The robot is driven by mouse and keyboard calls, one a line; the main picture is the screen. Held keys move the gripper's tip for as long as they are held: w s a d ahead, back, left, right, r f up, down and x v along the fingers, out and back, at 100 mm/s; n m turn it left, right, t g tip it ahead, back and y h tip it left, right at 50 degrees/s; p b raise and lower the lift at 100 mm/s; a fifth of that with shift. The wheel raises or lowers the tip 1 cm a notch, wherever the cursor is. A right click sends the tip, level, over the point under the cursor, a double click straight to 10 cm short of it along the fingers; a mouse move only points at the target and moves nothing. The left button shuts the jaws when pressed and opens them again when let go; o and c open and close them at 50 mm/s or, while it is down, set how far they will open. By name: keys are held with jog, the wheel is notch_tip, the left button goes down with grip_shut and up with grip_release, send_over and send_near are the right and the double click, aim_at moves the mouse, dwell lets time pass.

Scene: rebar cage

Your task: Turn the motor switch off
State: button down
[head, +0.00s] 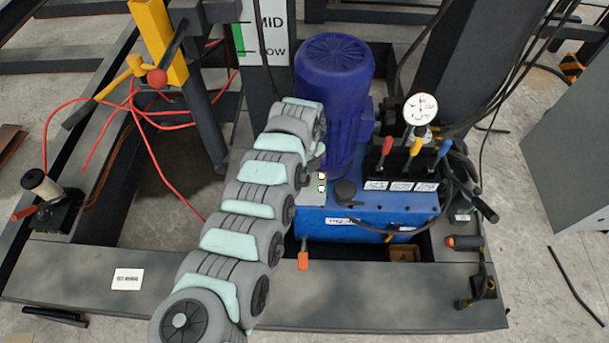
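A small light-grey box (314,190) with little lit marks, one of them green, sits against the left end of the blue tank (370,212). It looks like the motor switch, but its position is too small to read. The dark-blue motor (336,95) stands upright behind it. My arm reaches up from the bottom left and bends over just left of the motor. My gripper (318,152) is at the arm's far end, just above the grey box. It is mostly hidden by the arm, so its fingers and any contact with the box cannot be made out.
Red, yellow and blue levers (416,150) and a white-faced gauge (421,110) stand right of the motor. An orange handle (303,261) hangs at the tank's front. Black hoses run at the right. Red cable (150,150) loops at the left near a yellow post (160,40).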

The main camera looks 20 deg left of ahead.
jog(key=shift+r+p, duration=0.1)
jog(key=shift+p, duration=0.35)
jog(key=shift+s+n+p, duration=0.1)
jog(key=shift+n+p, duration=0.2)
jog(key=shift+n, duration=0.1)
jog(key=n+p, duration=0.2)
jog(key=shift+r+p, duration=0.2)
jog(key=shift+p, duration=0.15)
jog(key=n+p, duration=0.3)
jog(key=n, duration=0.1)
jog(key=shift+f+n, duration=0.15)
jog(key=shift+n, duration=0.25)
jog(key=n+p, duration=0.1)
jog(key=n, duration=0.3)
jog(key=shift+f+p, duration=0.15)
jog(key=shift+p, duration=0.25)
jog(key=shift+n, duration=1.1)
jog(key=shift+n+p, duration=0.3)
jog(key=shift+n, duration=1.7)
